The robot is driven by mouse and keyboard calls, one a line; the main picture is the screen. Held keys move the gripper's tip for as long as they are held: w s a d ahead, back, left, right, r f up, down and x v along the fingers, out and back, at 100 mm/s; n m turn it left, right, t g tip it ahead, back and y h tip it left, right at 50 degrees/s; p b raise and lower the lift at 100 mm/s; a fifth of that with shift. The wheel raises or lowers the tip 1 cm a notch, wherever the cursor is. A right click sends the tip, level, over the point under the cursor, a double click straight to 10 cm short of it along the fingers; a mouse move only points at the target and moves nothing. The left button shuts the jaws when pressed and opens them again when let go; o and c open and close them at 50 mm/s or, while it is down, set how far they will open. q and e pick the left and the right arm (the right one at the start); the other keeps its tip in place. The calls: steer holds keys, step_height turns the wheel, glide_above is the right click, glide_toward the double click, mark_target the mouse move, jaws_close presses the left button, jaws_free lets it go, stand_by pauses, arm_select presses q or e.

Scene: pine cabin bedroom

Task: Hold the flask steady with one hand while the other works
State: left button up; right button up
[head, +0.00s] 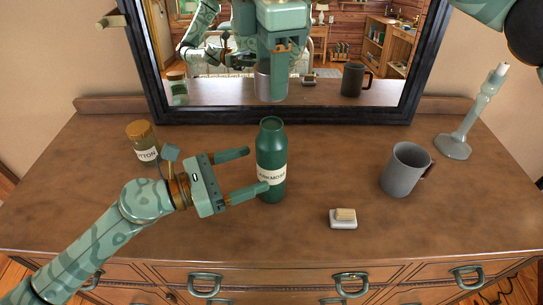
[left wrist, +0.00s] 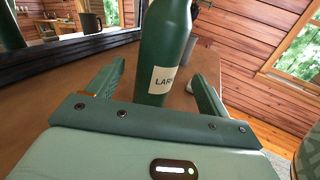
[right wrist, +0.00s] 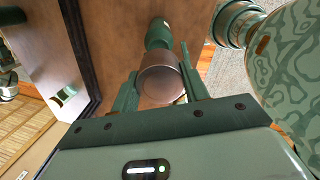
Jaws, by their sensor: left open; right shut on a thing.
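The green flask (head: 271,150) stands upright on the dresser, its label partly readable. My left gripper (head: 258,170) is open at the flask's left, with its fingertips near the flask's sides; the nearer one overlaps it in the head view. In the left wrist view the flask (left wrist: 167,50) stands between the two open fingers. My right gripper (right wrist: 160,82) is shut on a grey metal cap (right wrist: 162,82), cup-shaped, held above and apart from the flask. The cap (head: 263,82) also shows in the head view, in front of the mirror. One right finger hides part of it.
A grey mug (head: 402,170) stands right of the flask. A soap dish (head: 343,225) with soap lies nearer the front. A candlestick (head: 456,143) is far right, and a cotton jar (head: 143,141) is behind my left arm. A framed mirror (head: 330,115) backs the dresser.

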steer(key=shift+w, duration=0.35)
arm_select(q)
steer(key=shift+w, duration=0.1)
arm_select(e)
steer(key=shift+s+r, duration=0.1)
steer(key=shift+s, duration=0.2)
arm_select(q)
steer(key=shift+x, duration=3.8)
arm_select(e)
steer(key=shift+w, duration=0.1)
arm_select(q)
steer(key=c, duration=1.5)
steer(key=shift+o, duration=0.2)
arm_select(e)
glide_above(272, 123)
steer(key=shift+f, duration=2.55)
